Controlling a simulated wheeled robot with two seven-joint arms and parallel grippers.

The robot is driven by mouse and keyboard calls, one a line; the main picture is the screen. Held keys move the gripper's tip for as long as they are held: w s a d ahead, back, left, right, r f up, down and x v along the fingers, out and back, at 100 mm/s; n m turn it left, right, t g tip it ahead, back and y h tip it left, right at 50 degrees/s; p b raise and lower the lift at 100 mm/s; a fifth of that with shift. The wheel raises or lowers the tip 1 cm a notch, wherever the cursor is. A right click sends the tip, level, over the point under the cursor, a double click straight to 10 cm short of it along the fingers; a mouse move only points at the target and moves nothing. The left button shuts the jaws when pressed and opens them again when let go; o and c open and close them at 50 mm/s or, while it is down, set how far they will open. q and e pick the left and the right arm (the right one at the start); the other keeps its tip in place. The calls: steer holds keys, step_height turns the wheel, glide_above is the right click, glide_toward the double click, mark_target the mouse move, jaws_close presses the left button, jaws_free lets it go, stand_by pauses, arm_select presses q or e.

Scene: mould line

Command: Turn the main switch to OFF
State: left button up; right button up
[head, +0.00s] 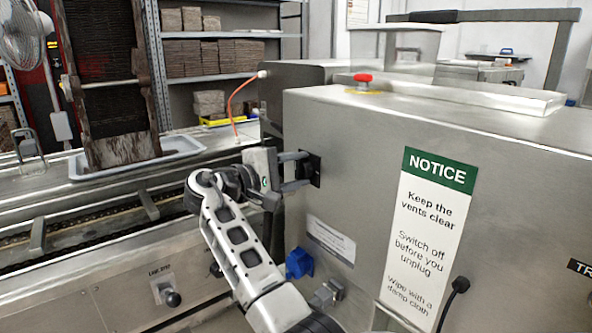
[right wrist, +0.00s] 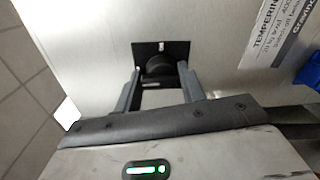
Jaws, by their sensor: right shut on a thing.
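The main switch (head: 315,169) is a small black plate with a knob on the left part of the steel machine's front panel. In the right wrist view the main switch (right wrist: 160,64) shows a round black knob on a dark square plate, with a small pale mark above the knob. My right gripper (head: 302,170) reaches it from the left. Its two fingers (right wrist: 160,78) lie on either side of the knob, shut on it. The fingers partly hide the knob, and I cannot read its position. My left gripper is not in view.
A red emergency button (head: 362,79) sits on top of the machine. A notice sign (head: 430,225), a blue socket plug (head: 299,263) and a black cable (head: 454,290) are on the front. A conveyor line (head: 90,225) runs at left, with a tray (head: 185,146) behind it.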

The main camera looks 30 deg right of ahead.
steer(key=shift+a+f, duration=0.1)
steer(key=shift+f, duration=0.35)
steer(key=o, duration=0.9)
steer(key=shift+c, duration=0.2)
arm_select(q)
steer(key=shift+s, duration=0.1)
arm_select(e)
steer(key=shift+r, duration=0.15)
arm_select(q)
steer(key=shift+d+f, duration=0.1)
arm_select(e)
steer(key=shift+r, duration=0.1)
steer(key=shift+a, duration=0.35)
arm_select(q)
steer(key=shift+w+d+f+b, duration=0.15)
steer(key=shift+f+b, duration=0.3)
steer(key=shift+b, duration=0.55)
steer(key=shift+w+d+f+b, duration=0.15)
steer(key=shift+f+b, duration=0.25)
steer(key=shift+b, duration=0.6)
arm_select(e)
steer(key=s+a, duration=0.1)
steer(key=a, duration=1.4)
steer(key=shift+s+r, duration=0.15)
steer(key=shift+r, duration=0.3)
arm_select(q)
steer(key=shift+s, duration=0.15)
